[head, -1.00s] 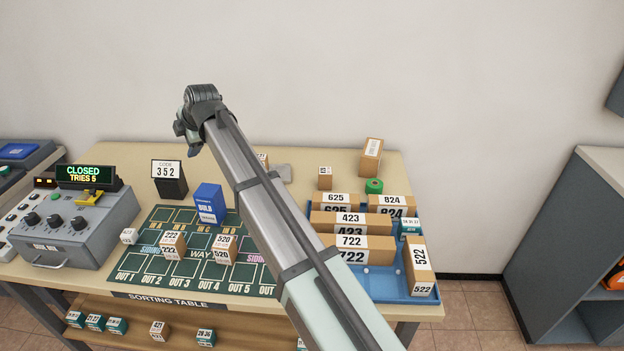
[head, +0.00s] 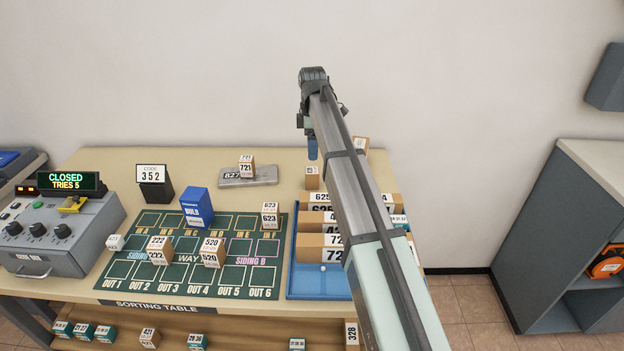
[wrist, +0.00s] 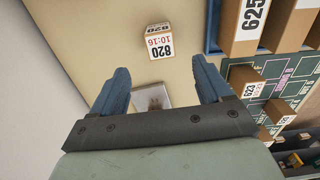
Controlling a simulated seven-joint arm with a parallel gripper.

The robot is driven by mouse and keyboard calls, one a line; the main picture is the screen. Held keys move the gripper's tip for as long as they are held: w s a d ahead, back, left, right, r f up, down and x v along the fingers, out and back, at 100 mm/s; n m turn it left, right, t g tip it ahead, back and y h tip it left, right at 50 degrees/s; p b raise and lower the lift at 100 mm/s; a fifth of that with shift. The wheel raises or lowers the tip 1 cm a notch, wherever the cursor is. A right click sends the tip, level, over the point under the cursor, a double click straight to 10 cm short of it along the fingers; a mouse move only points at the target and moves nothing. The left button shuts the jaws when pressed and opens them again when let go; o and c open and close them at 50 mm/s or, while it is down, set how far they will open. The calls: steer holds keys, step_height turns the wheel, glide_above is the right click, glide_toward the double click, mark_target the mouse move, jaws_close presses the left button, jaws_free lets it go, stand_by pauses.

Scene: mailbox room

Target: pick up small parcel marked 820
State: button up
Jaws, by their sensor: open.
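The small parcel marked 820 (wrist: 159,42) stands on the table, its white label facing up in the wrist view, just beyond my fingertips. A small brown box (head: 312,178) at the back of the table, behind the blue tray, appears to be the same parcel; its label is too small to read there. My gripper (wrist: 160,66) is open and empty, with its blue fingers apart and the parcel ahead of the gap. In the head view, my gripper (head: 312,149) hangs above and behind the small box; only one finger shows clearly.
A blue tray (head: 318,283) with several long parcels stands in front of the small box, partly behind my arm. A grey plate (head: 265,178) bearing parcel 721 (head: 246,168) lies to its left. The green sorting mat (head: 130,268) holds parcels. The wall rises behind the table.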

mark_target(312, 178)
step_height(312, 178, down, 13)
steer(key=shift+r, duration=0.1)
stand_by(0.7)
steer(key=shift+c, duration=0.2)
steer(key=c, duration=1.1)
